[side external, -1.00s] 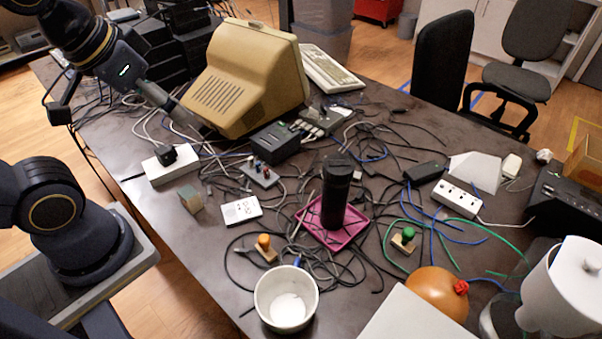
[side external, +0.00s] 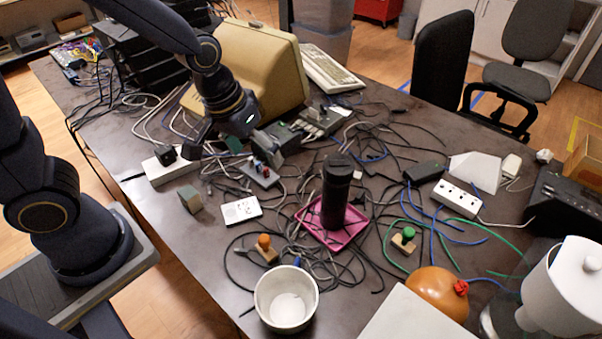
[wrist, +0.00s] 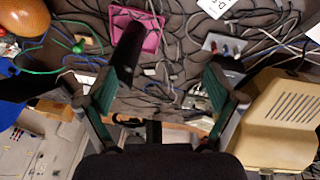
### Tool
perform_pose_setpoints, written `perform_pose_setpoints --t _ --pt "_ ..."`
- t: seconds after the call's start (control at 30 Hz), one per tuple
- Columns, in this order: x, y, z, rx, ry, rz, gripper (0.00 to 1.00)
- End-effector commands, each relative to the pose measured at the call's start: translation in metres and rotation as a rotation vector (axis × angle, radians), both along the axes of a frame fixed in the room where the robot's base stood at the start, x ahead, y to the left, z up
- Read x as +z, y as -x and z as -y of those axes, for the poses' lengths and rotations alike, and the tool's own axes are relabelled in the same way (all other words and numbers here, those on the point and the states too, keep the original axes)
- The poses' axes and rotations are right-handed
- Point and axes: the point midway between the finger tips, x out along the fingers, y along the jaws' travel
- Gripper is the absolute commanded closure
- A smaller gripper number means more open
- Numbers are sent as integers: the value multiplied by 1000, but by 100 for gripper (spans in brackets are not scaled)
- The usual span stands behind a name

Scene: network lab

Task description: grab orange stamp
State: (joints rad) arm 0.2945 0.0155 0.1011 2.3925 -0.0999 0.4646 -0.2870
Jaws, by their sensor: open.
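The orange stamp (side external: 264,243) has an orange round knob on a small wooden block. It stands on the dark table between the white bucket and the white socket box, in the side view. My gripper (side external: 262,150) is above the table in front of the beige monitor, well behind the stamp and apart from it. In the wrist view my gripper (wrist: 160,100) shows its two green-padded fingers spread wide with nothing held between them. I cannot make out the orange stamp in the wrist view. A similar green-knobbed stamp (side external: 404,240) stands farther right; it also shows in the wrist view (wrist: 80,46).
A tall black cylinder (side external: 336,190) stands on a pink tray (side external: 312,232) to the right of the orange stamp. A white bucket (side external: 286,298) is just in front of it. Loose cables cover much of the table. The beige monitor (side external: 265,65) stands behind my gripper.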

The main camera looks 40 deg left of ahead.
Motion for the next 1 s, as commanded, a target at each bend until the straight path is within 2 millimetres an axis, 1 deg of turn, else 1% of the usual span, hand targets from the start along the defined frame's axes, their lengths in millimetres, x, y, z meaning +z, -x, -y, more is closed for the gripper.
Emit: perform_pose_setpoints --t 0.03,0.1,0.2,0.33,0.47,0.7,0.8,0.9,1.0 --pt "-25 4 8 -20 -20 -63 8" --pt "-50 12 15 -45 -46 -127 8" --pt "-76 25 22 -82 -81 -203 8" --pt "-93 36 26 -112 -106 -252 8" --pt "-111 38 28 -120 -109 -257 8" --pt "-166 38 27 -119 -109 -259 8" --pt "-186 38 28 -119 -108 -256 8" --pt "-199 37 28 -120 -107 -254 8" --pt "-206 37 29 -120 -106 -252 8"
